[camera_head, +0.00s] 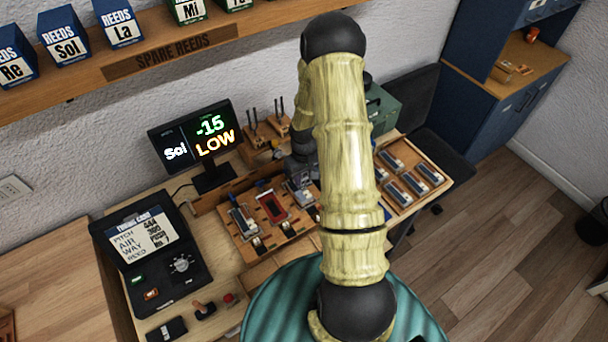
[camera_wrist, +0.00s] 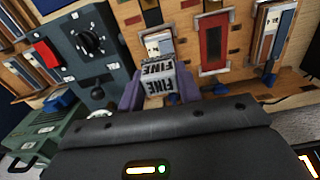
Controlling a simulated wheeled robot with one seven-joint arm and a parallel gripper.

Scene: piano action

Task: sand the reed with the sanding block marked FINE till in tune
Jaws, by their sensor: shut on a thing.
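The sanding block marked FINE (camera_wrist: 158,82) is grey, with its name printed on two faces. My gripper (camera_wrist: 160,92) is shut on it, one finger on each side. A reed plate (camera_wrist: 158,42) shows just beyond the block in the wrist view; whether block and reed touch, I cannot tell. In the head view my gripper (camera_head: 300,180) is over the wooden work board (camera_head: 284,226), partly hidden by my arm. The monitor (camera_head: 196,143) reads Sol, -15, LOW.
A red plate (camera_head: 271,207) lies on the board beside the block. A tray of several reed plates (camera_head: 408,185) stands to the right. A black tuning card case (camera_head: 145,250) is at the left. Labelled reed boxes (camera_head: 65,36) line the shelf above.

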